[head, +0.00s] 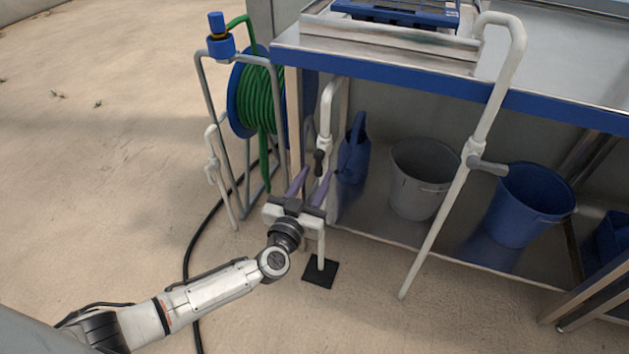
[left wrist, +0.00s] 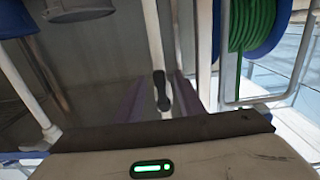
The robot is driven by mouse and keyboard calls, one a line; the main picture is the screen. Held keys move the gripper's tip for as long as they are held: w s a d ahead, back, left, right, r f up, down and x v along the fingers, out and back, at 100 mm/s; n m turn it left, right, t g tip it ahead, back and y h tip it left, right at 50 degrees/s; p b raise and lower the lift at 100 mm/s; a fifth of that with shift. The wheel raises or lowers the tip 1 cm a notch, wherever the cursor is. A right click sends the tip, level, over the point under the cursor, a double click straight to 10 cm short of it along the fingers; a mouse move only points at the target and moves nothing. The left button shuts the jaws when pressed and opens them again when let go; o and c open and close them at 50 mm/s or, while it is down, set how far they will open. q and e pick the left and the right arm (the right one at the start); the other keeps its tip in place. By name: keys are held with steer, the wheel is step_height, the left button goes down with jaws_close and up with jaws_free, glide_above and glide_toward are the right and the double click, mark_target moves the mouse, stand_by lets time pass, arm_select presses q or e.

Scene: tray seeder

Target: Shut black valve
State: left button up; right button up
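The black valve (head: 319,160) is a small dark handle on an upright white pipe (head: 325,110) in front of the bench. In the left wrist view the black valve (left wrist: 161,92) hangs along the pipe, near the middle of the picture. My left gripper (head: 316,172) is open, with its two purple fingers apart and pointing at the pipe. The valve shows between the fingertips or just beyond them; I cannot tell whether they touch it. The fingers also show in the left wrist view, one on each side of the valve. My right gripper is not in view.
A green hose reel (head: 258,100) on a grey frame stands left of the pipe. Under the bench are a blue watering can (head: 354,155), a grey bucket (head: 418,180) and a blue bucket (head: 530,205). Another white pipe (head: 440,220) stands to the right. The left floor is mostly clear.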

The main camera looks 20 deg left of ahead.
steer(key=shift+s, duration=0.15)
arm_select(q)
steer(key=shift+c, duration=0.9)
jaws_close()
